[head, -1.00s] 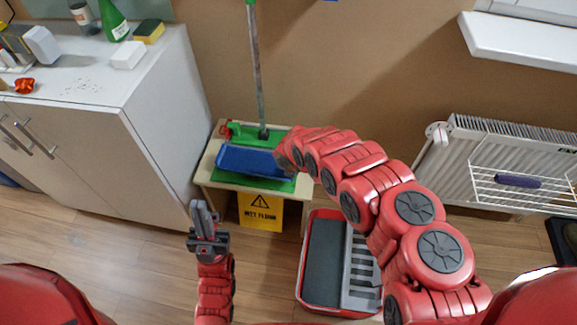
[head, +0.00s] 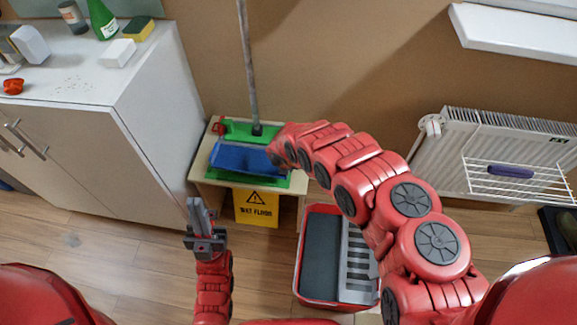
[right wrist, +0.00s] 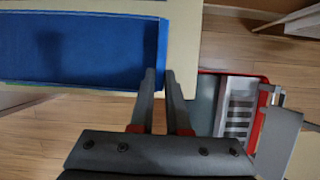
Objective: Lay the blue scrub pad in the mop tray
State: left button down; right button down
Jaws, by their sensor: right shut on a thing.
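The blue scrub pad (head: 240,160) is a wide flat blue rectangle over the green mop tray (head: 235,184) on a small stand. It also fills the upper left of the right wrist view (right wrist: 90,45). My right gripper (right wrist: 161,74) is shut on the pad's right edge. In the head view my right arm hides that gripper. I cannot tell whether the pad touches the tray or hangs just above it. Part of the green tray shows around the pad; the rest is hidden beneath it. My left gripper (head: 198,212) is away from the pad, its fingers close together and apparently empty.
A mop handle (head: 248,75) stands upright behind the pad. A yellow wet-floor sign (head: 256,207) is below the stand. A red bin (head: 300,270) with grey inserts is on the floor to the right. A white cabinet (head: 150,130) stands left, a radiator (head: 455,150) right.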

jog(key=shift+f+b, duration=1.4)
jog(key=shift+f, duration=0.05)
jog(key=shift+f+b, duration=0.35)
jog(key=c, duration=0.8)
grip_release()
jog(key=shift+r, duration=0.15)
